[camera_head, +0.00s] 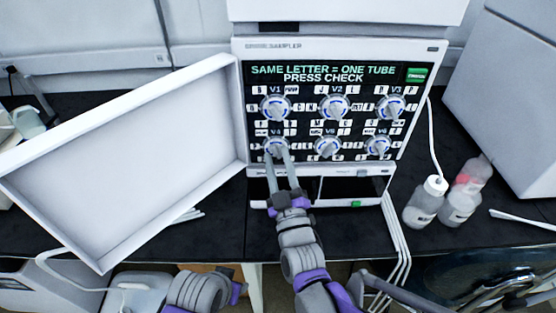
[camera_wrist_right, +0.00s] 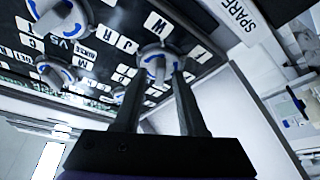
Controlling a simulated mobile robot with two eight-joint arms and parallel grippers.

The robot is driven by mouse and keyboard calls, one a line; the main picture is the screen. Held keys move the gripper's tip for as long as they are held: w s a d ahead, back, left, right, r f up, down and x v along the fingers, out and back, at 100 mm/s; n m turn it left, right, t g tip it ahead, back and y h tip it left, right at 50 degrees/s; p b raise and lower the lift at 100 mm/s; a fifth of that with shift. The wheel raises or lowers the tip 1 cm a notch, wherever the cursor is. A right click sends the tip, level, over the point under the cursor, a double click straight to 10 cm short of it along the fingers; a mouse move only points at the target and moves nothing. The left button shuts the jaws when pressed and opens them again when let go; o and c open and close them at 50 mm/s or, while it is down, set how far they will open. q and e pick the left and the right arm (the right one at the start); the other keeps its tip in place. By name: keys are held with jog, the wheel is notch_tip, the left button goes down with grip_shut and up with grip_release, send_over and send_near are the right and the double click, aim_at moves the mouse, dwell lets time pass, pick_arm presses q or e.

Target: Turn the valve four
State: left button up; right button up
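Valve four, the knob marked V4 (camera_head: 276,146), is a white round knob with blue marks, at the lower left of the sampler panel. My right gripper (camera_head: 277,151) reaches up to it from below, partly covering it. In the right wrist view, the two dark fingers of my right gripper (camera_wrist_right: 160,73) stand apart on either side of the knob's raised handle (camera_wrist_right: 154,58). I cannot make out firm contact on both sides. Part of my left arm shows at the bottom of the head view, but its gripper is out of sight.
Other knobs, including V1 (camera_head: 275,107), V5 (camera_head: 328,147) and V6 (camera_head: 378,146), sit close by. An open white door (camera_head: 125,160) stands left of the panel. Bottles (camera_head: 424,203) stand on the black bench to the right, near white tubing (camera_head: 396,240).

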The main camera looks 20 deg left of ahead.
grip_shut()
jog(key=shift+m, duration=0.4)
jog(key=m+h, duration=0.1)
jog(key=m, duration=0.1)
jog(key=m+t, duration=0.1)
jog(key=shift+a+f+m+t+h, duration=0.1)
jog(key=shift+a+m+t+h, duration=0.05)
jog(key=shift+m+t+h, duration=0.2)
jog(key=m+h, duration=0.2)
jog(key=m, duration=0.2)
jog(key=shift+s+a+t+b, duration=0.1)
jog(key=shift+t+b, duration=0.2)
jog(key=shift+t, duration=0.05)
jog(key=m+h, duration=0.2)
jog(key=m, duration=0.2)
jog(key=m+h, duration=0.3)
jog(key=m, duration=0.2)
jog(key=shift+a+p, duration=0.15)
jog(key=shift+p, duration=0.15)
jog(key=shift+o, duration=0.9)
grip_release()
